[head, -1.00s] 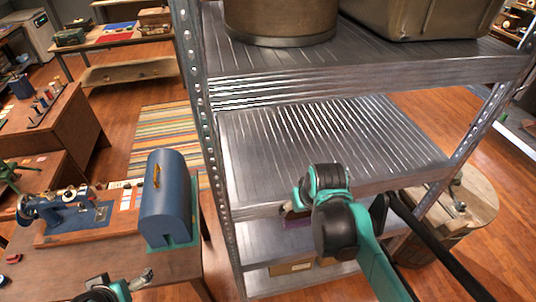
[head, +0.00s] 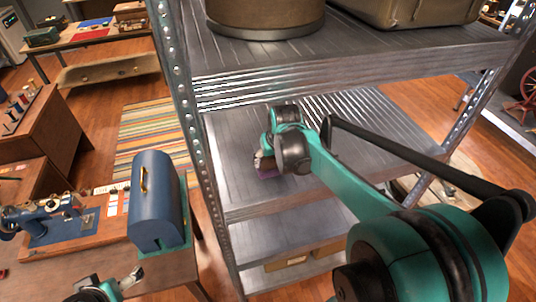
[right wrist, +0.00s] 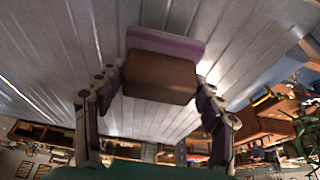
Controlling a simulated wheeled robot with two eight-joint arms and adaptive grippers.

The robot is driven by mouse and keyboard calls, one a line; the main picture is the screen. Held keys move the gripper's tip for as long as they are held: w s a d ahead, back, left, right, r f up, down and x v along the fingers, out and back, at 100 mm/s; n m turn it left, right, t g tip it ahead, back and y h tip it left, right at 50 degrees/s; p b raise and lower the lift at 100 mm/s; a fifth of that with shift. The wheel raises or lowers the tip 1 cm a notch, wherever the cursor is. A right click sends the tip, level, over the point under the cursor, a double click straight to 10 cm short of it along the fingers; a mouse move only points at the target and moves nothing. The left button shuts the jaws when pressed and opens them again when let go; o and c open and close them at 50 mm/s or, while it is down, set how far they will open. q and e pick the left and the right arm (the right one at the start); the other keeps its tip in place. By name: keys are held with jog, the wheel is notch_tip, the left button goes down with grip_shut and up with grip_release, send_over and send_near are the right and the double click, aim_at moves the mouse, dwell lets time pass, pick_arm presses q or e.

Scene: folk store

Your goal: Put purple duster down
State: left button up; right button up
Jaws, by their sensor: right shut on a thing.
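The purple duster, a brown block with a purple layer, shows small at the right gripper's tip in the head view (head: 268,173). In the right wrist view the duster (right wrist: 160,76) sits between the two fingers of my right gripper (right wrist: 158,88), which is shut on it. The right gripper (head: 264,162) is over the front left part of the bare middle shelf (head: 232,140). I cannot tell whether the duster touches the shelf. My left gripper (head: 112,286) is at the bottom left, partly out of frame, and its jaws are unclear.
The upper shelf (head: 355,50) holds a round container (head: 265,18) and a large case (head: 410,10) above my arm. A perforated metal post (head: 182,100) stands close left. A blue sewing machine cover (head: 157,205) stands on a table at left.

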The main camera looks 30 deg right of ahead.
jog(key=shift+w+d, duration=0.1)
jog(key=shift+w, duration=0.25)
jog(key=w, duration=0.2)
jog(key=shift+w+d, duration=0.3)
jog(key=shift+w, duration=0.05)
jog(key=shift+w+f, duration=0.15)
jog(key=shift+f, duration=0.65)
jog(key=shift+s+r, duration=0.1)
jog(key=shift+s, duration=0.1)
jog(key=shift+f, duration=0.2)
jog(key=o, duration=1.5)
jog(key=shift+w, duration=0.1)
jog(key=shift+o, duration=0.2)
